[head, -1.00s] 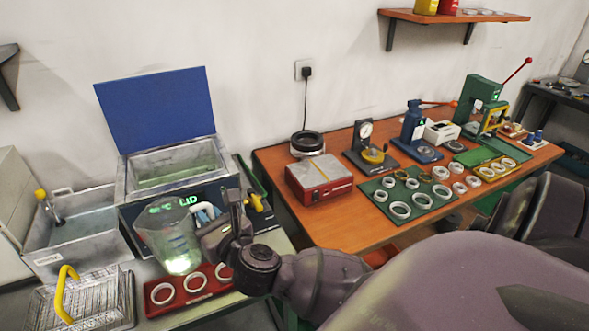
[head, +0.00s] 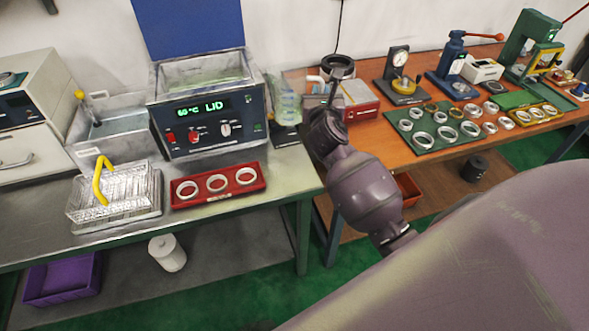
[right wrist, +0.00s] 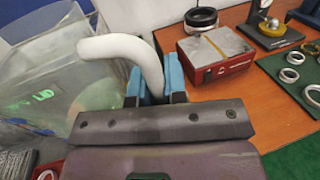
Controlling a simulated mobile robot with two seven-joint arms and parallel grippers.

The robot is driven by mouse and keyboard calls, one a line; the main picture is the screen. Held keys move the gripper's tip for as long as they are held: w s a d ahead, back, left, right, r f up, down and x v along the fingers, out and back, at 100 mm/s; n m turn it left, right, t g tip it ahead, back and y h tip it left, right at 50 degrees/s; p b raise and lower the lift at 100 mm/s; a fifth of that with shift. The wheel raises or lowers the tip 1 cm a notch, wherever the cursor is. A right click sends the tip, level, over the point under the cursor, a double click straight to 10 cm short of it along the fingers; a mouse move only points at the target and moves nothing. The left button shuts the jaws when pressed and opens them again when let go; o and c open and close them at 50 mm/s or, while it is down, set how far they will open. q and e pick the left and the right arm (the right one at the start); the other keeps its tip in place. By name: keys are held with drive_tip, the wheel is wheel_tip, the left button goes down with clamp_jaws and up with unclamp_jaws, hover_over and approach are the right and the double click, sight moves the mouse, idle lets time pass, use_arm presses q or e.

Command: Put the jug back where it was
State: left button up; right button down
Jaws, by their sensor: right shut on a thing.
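The jug (head: 287,103) is clear plastic with a white curved handle. In the head view it is upright, just right of the heated bath (head: 210,120), near the right end of the steel bench. My right gripper (head: 322,88) is at the jug's right side. In the right wrist view its blue fingers (right wrist: 157,85) are shut on the white handle (right wrist: 128,48), and the clear jug body (right wrist: 60,92) fills the left side. I cannot tell whether the jug's base touches the bench. My left gripper is not in view.
A red tray (head: 217,198) with three rings lies in front of the bath, beside a wire basket (head: 100,208) with a yellow handle. A red-fronted box (head: 362,112) and a green mat (head: 425,140) with several rings are on the wooden table. The bench's front right corner is bare.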

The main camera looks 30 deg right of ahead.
wheel_tip(320, 180, down, 21)
drive_tip(key=b, duration=0.9)
drive_tip(key=shift+d+r, duration=0.15)
drive_tip(key=shift+r, duration=0.05)
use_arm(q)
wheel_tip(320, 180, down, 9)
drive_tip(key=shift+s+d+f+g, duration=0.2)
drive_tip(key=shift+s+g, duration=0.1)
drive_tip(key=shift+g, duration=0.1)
use_arm(e)
drive_tip(key=c, duration=1.1)
unclamp_jaws()
drive_tip(key=shift+c, duration=0.2)
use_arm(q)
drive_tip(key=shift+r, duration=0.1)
use_arm(e)
drive_tip(key=shift+r, duration=0.1)
